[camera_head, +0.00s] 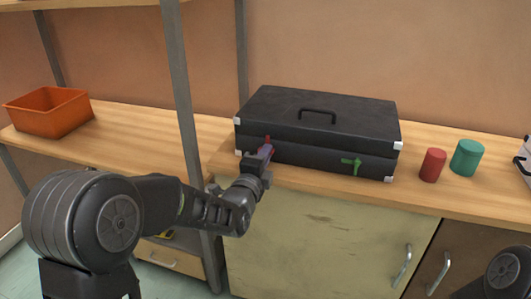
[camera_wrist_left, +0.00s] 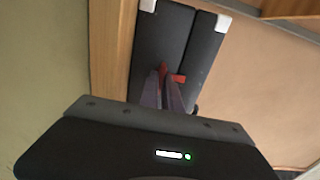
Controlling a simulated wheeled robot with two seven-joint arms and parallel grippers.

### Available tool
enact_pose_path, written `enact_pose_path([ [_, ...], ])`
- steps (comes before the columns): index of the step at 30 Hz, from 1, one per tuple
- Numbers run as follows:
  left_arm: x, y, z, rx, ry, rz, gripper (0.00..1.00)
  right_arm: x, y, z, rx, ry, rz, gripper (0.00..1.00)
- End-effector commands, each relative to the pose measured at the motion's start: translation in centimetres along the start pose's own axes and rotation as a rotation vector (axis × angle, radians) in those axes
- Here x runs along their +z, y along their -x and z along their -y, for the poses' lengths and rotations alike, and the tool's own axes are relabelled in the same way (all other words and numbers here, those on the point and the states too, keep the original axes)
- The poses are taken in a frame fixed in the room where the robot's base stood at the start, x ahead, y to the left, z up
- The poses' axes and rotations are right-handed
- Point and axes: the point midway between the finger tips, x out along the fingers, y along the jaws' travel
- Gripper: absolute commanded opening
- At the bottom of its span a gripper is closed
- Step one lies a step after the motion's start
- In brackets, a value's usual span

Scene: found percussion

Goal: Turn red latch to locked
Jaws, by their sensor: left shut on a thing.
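A black case (camera_head: 318,120) with light metal corners lies closed on the wooden bench. Its red latch (camera_head: 268,139) is on the front face at the left, partly hidden by my gripper. A green latch (camera_head: 352,164) sits on the front at the right, with a bent shape. My left gripper (camera_head: 265,151) is at the case front, shut on the red latch. In the left wrist view, the fingers (camera_wrist_left: 166,92) close around the red latch (camera_wrist_left: 178,78), and a red arm of it sticks out to the right. My right gripper is not seen.
A red cylinder (camera_head: 432,165) and a green cylinder (camera_head: 467,157) stand right of the case. An orange bin (camera_head: 47,111) is on the shelf at the left. A grey metal post (camera_head: 183,110) rises beside my left arm. A partly cut-off white object (camera_head: 525,156) is at the right edge.

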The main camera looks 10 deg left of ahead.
Motion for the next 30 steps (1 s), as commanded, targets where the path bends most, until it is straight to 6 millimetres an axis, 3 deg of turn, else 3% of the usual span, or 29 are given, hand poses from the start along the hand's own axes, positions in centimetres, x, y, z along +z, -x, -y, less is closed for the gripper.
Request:
enact_pose_path([
  [14,-0.06,0.02,-0.13,0.002,-0.018,-0.001,0.00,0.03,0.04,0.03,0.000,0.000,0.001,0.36],
  [15,-0.06,0.02,-0.13,0.002,-0.018,-0.001,0.10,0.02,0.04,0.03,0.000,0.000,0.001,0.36],
  [22,-0.04,0.01,-0.08,0.001,-0.016,-0.001,0.29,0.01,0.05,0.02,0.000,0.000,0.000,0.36],
  [30,-0.01,0.10,-0.01,0.001,-0.015,0.000,0.29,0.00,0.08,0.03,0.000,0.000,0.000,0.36],
])
